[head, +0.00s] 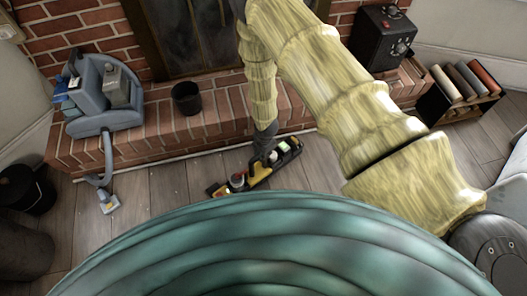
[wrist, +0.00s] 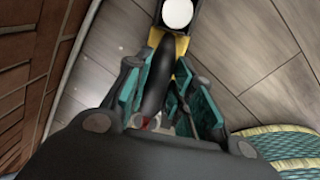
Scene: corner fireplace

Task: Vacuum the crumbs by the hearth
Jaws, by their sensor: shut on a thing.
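A yellow and black handheld vacuum (head: 258,176) is low over the wooden floor, in front of the brick hearth (head: 205,132). I cannot tell whether it touches the floor. My gripper (head: 269,157) is at its upper side. In the wrist view my gripper's teal fingers (wrist: 158,98) are shut around the vacuum's dark handle (wrist: 158,75). Its yellow part and a white disc (wrist: 178,14) show beyond the handle. A few tiny pale specks, possibly the crumbs (wrist: 121,45), lie on the floor left of the handle. My arm hides part of the hearth.
A blue-grey cleaning machine (head: 103,92) sits on the hearth at left, its hose nozzle (head: 108,202) on the floor. A black cup (head: 186,98) and a dark box (head: 382,38) stand on the hearth. A dark bucket (head: 25,188) is at left, a rack (head: 455,98) at right.

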